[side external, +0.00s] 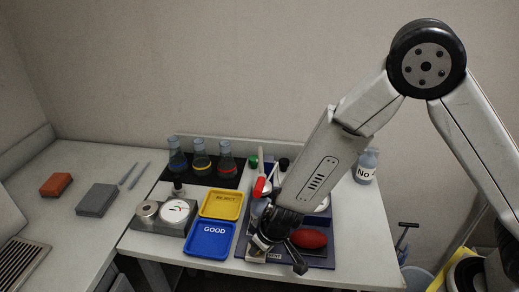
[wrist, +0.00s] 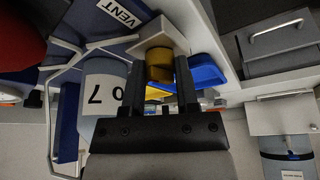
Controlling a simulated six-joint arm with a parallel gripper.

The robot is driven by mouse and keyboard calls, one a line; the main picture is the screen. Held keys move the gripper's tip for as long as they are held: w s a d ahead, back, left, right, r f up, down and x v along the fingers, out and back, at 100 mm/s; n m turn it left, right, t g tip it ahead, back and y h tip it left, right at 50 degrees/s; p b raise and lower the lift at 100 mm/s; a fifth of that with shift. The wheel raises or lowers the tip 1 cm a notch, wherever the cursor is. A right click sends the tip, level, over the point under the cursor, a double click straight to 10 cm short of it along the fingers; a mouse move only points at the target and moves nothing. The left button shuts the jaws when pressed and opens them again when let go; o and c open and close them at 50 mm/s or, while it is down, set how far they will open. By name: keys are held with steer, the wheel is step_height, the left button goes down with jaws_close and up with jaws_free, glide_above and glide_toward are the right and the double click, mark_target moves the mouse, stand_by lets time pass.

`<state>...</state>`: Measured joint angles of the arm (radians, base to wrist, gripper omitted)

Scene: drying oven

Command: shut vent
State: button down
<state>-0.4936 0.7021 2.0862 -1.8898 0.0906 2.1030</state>
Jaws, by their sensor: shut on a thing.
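The vent is marked by a white VENT label (wrist: 120,14), at the top of the wrist view. Beside the label is a pale square plate or block (wrist: 162,36) with a short brass-yellow knob (wrist: 159,66) on it. My gripper (wrist: 161,84) is shut on this knob, one dark finger on each side. In the side view my gripper (side external: 262,243) is low at the front left of the dark blue panel (side external: 322,262), by the VENT label (side external: 275,255). There the gripper hides the knob. I cannot tell how far the vent is open.
A red oval object (side external: 309,239) lies close right of my gripper. The blue GOOD tray (side external: 210,251) and yellow REJECT tray (side external: 221,216) are to the left.

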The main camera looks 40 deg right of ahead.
steer(key=shift+c, duration=1.8)
jaws_free()
steer(key=shift+s+r, duration=0.1)
steer(key=shift+r, duration=0.15)
steer(key=v, duration=0.7)
steer(key=shift+r, duration=0.15)
